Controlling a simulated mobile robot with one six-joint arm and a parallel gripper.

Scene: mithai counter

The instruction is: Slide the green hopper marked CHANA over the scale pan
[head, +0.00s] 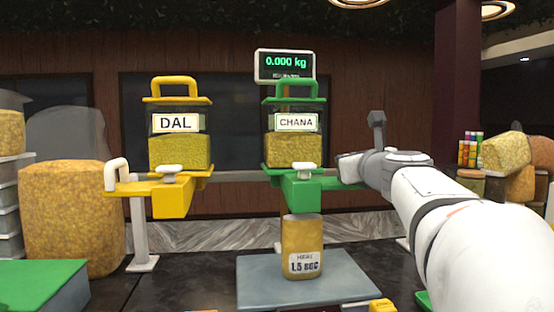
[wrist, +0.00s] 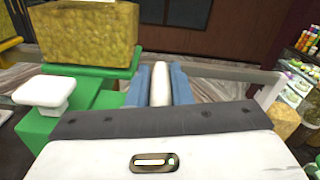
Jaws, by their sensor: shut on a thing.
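The green hopper marked CHANA (head: 303,191) hangs on a rail, its clear bin part-filled with yellow grain. In the head view it lines up above the grey scale pan (head: 255,284), where a labelled golden jar (head: 302,235) stands. My gripper (head: 347,168) is at the hopper's right side. In the wrist view my gripper (wrist: 160,88) has its blue fingers shut on an upright white handle (wrist: 160,80), beside the green hopper body (wrist: 50,125). In the head view my gripper hides that handle.
The yellow DAL hopper (head: 170,197) stands to the left on the same rail (head: 235,177), with its white handle (head: 117,174) on its left. The scale display (head: 285,64) reads 0.000 kg. A large grain sack (head: 72,220) is at left; packets (head: 505,150) are at right.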

